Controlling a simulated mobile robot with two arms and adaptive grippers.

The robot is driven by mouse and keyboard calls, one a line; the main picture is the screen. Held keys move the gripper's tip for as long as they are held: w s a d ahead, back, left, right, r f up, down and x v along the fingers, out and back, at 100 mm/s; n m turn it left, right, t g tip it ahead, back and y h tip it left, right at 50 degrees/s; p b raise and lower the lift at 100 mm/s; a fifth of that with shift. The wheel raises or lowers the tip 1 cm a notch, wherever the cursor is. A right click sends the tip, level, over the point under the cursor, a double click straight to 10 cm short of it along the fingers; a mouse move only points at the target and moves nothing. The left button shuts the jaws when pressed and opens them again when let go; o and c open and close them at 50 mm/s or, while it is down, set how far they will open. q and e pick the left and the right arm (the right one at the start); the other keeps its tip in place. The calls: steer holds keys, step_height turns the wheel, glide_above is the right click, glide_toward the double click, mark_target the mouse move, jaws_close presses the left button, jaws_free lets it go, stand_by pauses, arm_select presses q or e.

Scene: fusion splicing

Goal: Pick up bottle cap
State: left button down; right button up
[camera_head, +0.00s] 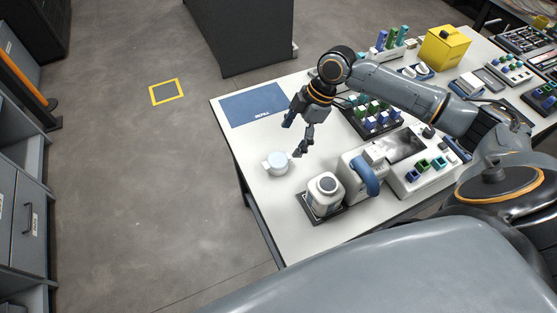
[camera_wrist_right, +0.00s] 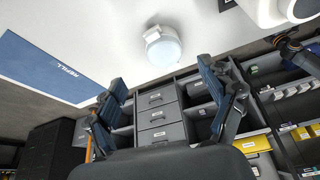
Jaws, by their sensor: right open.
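A small white round piece with a pale blue top and a side tab, which looks like the bottle cap (camera_head: 276,162), lies on the white table near its left edge. It also shows in the right wrist view (camera_wrist_right: 162,48), beyond and between the fingertips. My right gripper (camera_head: 297,136) is open and empty, above the table and up and to the right of the cap in the head view. Its two fingers are spread apart in the wrist view (camera_wrist_right: 160,74), not touching the cap. A white bottle (camera_head: 324,199) stands upright on a black tray. My left gripper is out of view.
A blue REFILL mat (camera_head: 252,104) lies at the table's far left corner. A white device with a blue handle (camera_head: 352,182) stands right of the bottle. Racks of coloured pieces (camera_head: 370,122) and a yellow box (camera_head: 443,48) fill the right side. Bare table surrounds the cap.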

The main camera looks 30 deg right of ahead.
mark_target(281, 158)
steer(key=x, duration=0.4)
steer(key=shift+a+f+p, duration=0.25)
steer(key=shift+f+p, duration=0.05)
steer(key=shift+f, duration=0.15)
steer(key=p+x, duration=0.1)
steer(key=x, duration=0.2)
steer(key=shift+s+a+f, duration=0.2)
steer(key=shift+f, duration=0.05)
steer(key=shift+a+f, duration=0.15)
steer(key=shift+f, duration=0.3)
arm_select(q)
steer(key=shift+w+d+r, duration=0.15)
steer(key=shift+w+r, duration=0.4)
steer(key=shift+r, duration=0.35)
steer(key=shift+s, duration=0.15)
arm_select(e)
steer(key=c, duration=1.2)
